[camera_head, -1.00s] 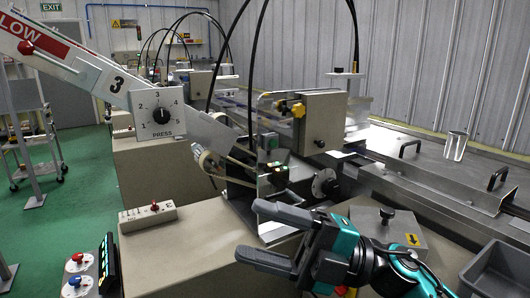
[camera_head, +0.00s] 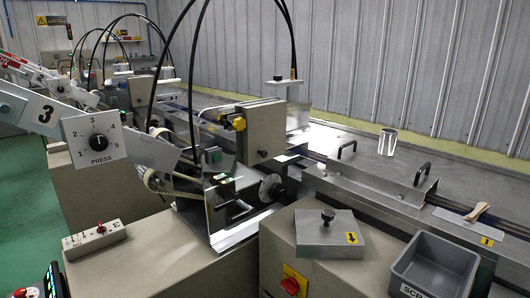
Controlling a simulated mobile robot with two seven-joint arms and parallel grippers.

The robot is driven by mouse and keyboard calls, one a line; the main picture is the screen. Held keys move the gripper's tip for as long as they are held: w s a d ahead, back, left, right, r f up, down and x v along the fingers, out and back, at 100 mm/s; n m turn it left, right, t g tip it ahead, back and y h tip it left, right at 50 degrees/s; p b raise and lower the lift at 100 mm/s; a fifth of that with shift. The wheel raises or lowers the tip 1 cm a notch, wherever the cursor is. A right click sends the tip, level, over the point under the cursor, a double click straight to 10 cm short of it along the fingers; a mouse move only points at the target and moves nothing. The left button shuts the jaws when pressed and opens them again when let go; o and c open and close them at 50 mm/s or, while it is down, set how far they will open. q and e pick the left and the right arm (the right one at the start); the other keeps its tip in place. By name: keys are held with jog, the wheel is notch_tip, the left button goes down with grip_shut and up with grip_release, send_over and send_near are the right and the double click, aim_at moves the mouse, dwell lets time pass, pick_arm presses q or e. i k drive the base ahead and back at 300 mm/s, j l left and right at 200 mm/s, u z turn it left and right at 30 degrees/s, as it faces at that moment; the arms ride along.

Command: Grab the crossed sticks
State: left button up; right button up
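Wooden sticks (camera_head: 477,211) lie at the far right, on the metal track of the machine, and are small in the view. They look like light brown pieces overlapping at an angle, but I cannot tell exactly how they cross. A pale flat strip (camera_head: 462,222) lies just in front of them. Neither of my grippers is in view.
A grey bin (camera_head: 408,264) with a partly legible label stands at the lower right, in front of the track. A metal block with a knob (camera_head: 327,235) sits left of it. Black handles (camera_head: 422,174) rise from the track cover. A metal cup (camera_head: 388,142) stands behind.

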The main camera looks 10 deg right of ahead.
aim_at(481, 207)
jog(key=z, duration=1.7)
jog(key=j+u, duration=0.25)
jog(key=l, duration=0.1)
